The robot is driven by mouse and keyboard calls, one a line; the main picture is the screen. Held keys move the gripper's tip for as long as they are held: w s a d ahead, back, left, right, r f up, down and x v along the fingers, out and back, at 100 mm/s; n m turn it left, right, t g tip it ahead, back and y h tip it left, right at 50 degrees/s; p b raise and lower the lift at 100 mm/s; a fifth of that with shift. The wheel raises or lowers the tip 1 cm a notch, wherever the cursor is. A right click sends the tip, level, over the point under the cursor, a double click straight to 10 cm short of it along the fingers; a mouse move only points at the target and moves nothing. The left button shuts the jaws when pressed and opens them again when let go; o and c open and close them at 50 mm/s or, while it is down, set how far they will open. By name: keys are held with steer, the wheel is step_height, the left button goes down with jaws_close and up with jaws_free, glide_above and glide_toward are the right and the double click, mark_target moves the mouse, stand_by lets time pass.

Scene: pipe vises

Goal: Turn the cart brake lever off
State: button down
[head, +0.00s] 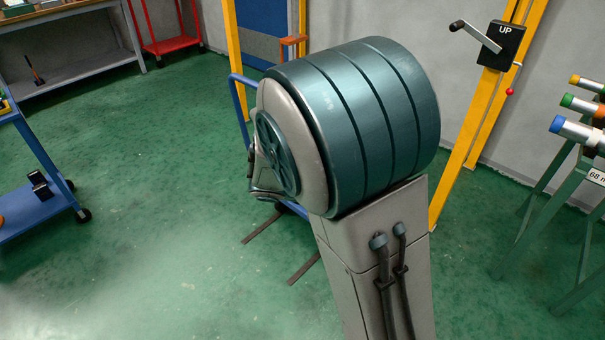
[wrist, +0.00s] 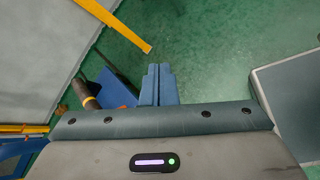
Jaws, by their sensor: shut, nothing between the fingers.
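A blue cart (head: 38,215) stands at the left edge in the head view, cut off by the frame. A small black part (head: 40,185) sits on its lower deck; I cannot tell whether it is the brake lever. My gripper (wrist: 158,72) shows in the wrist view with its two blue fingers together and nothing between them. In the head view it is hidden behind my arm. I cannot identify this rod clearly.
A yellow post frame carries a black crank box marked UP (head: 502,45). A green stand with coloured pipes (head: 575,130) is at the right. A grey bench (head: 70,45) and red trolley (head: 170,45) are at the back left. Green floor (head: 150,170) between is clear.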

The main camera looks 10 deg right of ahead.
steer(key=w+a+f+n+t+h+b, duration=0.1)
steer(key=w+a+f+n+t+b, duration=0.35)
steer(key=w+a+n+t, duration=0.2)
steer(key=w+a+f+n+t+h+b, duration=0.2)
steer(key=w+a+f+n+t+b, duration=0.1)
steer(key=w+a+n+t+b, duration=0.4)
steer(key=b+x, duration=0.2)
steer(key=x, duration=1)
steer(key=shift+d+f+g+b, duration=0.2)
steer(key=shift+g+b, duration=0.1)
steer(key=shift+g, duration=0.15)
steer(key=shift+w, duration=0.15)
